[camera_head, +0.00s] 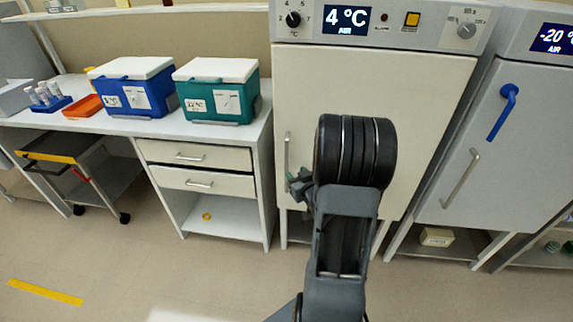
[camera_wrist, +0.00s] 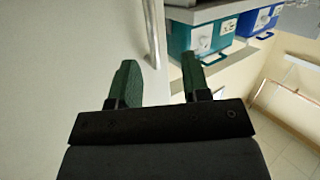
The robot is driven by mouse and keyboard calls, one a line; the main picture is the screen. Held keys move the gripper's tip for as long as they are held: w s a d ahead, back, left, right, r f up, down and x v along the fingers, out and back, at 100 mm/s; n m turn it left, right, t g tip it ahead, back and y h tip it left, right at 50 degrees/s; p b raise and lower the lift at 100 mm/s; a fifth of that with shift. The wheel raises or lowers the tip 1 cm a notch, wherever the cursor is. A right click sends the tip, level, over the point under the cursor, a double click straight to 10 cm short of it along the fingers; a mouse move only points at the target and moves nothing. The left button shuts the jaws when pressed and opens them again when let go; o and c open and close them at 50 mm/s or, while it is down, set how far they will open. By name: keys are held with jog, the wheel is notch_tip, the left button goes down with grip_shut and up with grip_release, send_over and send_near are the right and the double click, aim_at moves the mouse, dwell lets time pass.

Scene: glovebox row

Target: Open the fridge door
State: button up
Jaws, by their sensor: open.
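The fridge is the white cabinet with the 4 °C display (camera_head: 347,20). Its door (camera_head: 425,120) looks shut, with a vertical metal handle (camera_head: 287,153) along its left edge. In the wrist view the pale door (camera_wrist: 60,70) fills the left side and the handle (camera_wrist: 152,30) runs down from the top edge. My gripper (camera_head: 297,183) is at the lower part of the handle, partly hidden by my arm. In the wrist view my gripper (camera_wrist: 159,78) is open, with green fingertips on either side of the handle's line. I cannot tell whether they touch it.
To the right stands a -20 °C freezer (camera_head: 525,125) with its own handle (camera_head: 460,178) and a blue lever (camera_head: 503,110). To the left, a bench with drawers (camera_head: 195,157) carries a teal cooler (camera_head: 215,92) and a blue cooler (camera_head: 135,88).

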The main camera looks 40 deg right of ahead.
aim_at(288, 159)
jog(key=w+d, duration=0.1)
jog(key=w, duration=0.2)
jog(key=w+d+f+t, duration=0.1)
jog(key=w, duration=0.3)
jog(key=w+d+t, duration=0.1)
jog(key=w+d, duration=0.1)
jog(key=w, duration=0.2)
jog(key=shift+w+f+m, duration=0.2)
jog(key=shift+f+m, duration=0.1)
jog(key=shift+f, duration=0.1)
jog(key=shift+c, duration=0.3)
grip_shut()
